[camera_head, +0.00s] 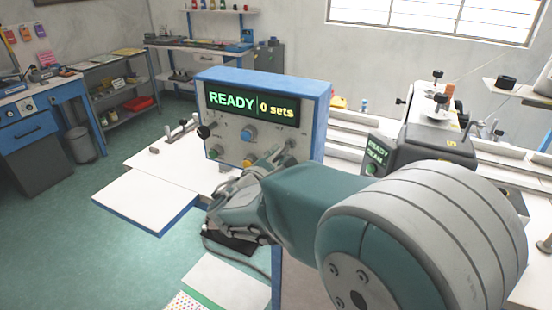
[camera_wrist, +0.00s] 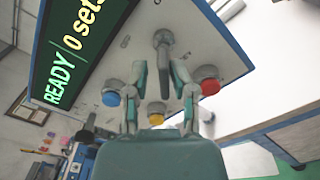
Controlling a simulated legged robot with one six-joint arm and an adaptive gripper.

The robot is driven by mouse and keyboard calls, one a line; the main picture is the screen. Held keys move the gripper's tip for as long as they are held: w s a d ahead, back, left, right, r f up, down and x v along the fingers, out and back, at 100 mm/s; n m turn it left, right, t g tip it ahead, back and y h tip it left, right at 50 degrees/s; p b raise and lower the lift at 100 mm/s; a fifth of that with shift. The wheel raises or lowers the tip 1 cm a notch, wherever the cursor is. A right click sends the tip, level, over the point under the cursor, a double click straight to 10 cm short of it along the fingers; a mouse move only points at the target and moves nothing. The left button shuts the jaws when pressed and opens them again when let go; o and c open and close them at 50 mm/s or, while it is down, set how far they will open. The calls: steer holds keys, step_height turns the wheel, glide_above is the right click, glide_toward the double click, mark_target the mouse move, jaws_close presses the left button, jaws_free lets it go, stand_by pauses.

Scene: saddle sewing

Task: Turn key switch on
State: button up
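The control box (camera_head: 316,110) has a blue frame, a grey face and a display reading "READY" and "0 sets". In the wrist view, a grey metal key switch (camera_wrist: 163,40) sticks out from the panel face. My gripper (camera_wrist: 161,66) is open, with one finger on each side of the key's stem; gaps show between the fingers and the stem. In the head view my gripper (camera_head: 272,158) is at the lower right of the panel and hides most of the key switch.
Near the fingers are a blue knob (camera_wrist: 112,97), a yellow knob (camera_wrist: 156,112) and a red knob (camera_wrist: 210,85). A grey machine (camera_head: 430,135) stands right of the box. A white tabletop (camera_head: 150,195) extends left.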

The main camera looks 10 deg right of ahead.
steer(key=shift+d, duration=0.35)
steer(key=shift+f, duration=0.1)
steer(key=v, duration=1.2)
steer(key=shift+w, duration=0.1)
steer(key=shift+d, duration=0.1)
